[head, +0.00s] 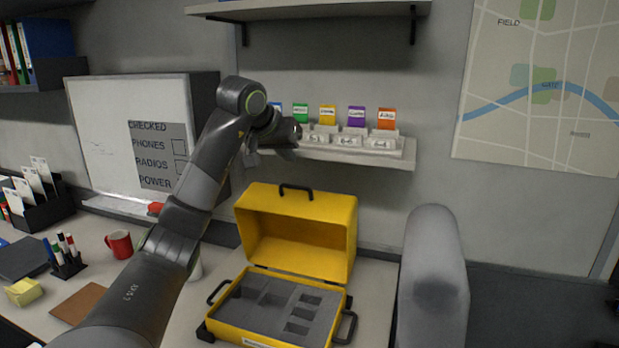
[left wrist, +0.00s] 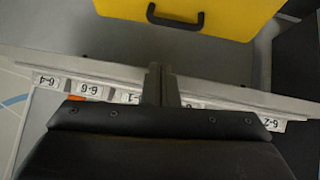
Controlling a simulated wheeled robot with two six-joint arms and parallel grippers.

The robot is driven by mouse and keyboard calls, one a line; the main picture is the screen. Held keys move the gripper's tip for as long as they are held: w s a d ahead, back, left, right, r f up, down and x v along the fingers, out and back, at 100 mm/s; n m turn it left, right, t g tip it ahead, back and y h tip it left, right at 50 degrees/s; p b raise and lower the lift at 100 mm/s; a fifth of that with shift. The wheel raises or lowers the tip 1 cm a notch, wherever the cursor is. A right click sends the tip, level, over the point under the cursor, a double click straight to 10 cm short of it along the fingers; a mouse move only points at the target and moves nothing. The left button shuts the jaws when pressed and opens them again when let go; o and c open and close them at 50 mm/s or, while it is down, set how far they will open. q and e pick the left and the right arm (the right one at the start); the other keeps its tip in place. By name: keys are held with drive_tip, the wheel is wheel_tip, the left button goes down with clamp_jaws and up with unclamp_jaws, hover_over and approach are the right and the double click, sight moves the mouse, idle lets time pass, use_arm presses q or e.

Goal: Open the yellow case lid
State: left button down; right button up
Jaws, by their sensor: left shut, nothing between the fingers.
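The yellow case (head: 268,336) stands on the counter with its lid (head: 300,258) raised upright at the back. A black handle (head: 296,188) sits on the lid's top edge. The base holds a grey foam insert (head: 262,303) with several empty cutouts. My left gripper (head: 290,152) is above and behind the lid, close to the small shelf, and apart from the case. In the left wrist view its fingers (left wrist: 162,85) are together and empty, with the yellow lid (left wrist: 225,16) and its handle (left wrist: 175,19) beyond them. My right gripper is not in view.
The small wall shelf (head: 340,154) carries several white numbered holders with coloured cards, near my left gripper. A whiteboard (head: 125,130) leans at the left. A red mug (head: 119,244), a pen holder (head: 66,262) and a brown pad (head: 79,302) are on the counter.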

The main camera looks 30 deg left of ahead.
use_arm(q)
drive_tip(key=shift+g+y, duration=0.4)
drive_tip(key=shift+y, duration=0.2)
drive_tip(key=x, duration=0.3)
drive_tip(key=a+p+x, duration=0.1)
drive_tip(key=x, duration=0.2)
drive_tip(key=s+a+p+x, duration=0.1)
drive_tip(key=x, duration=0.2)
drive_tip(key=shift+w+a+f, duration=0.1)
drive_tip(key=shift+w+f, duration=0.1)
drive_tip(key=shift+f, duration=0.4)
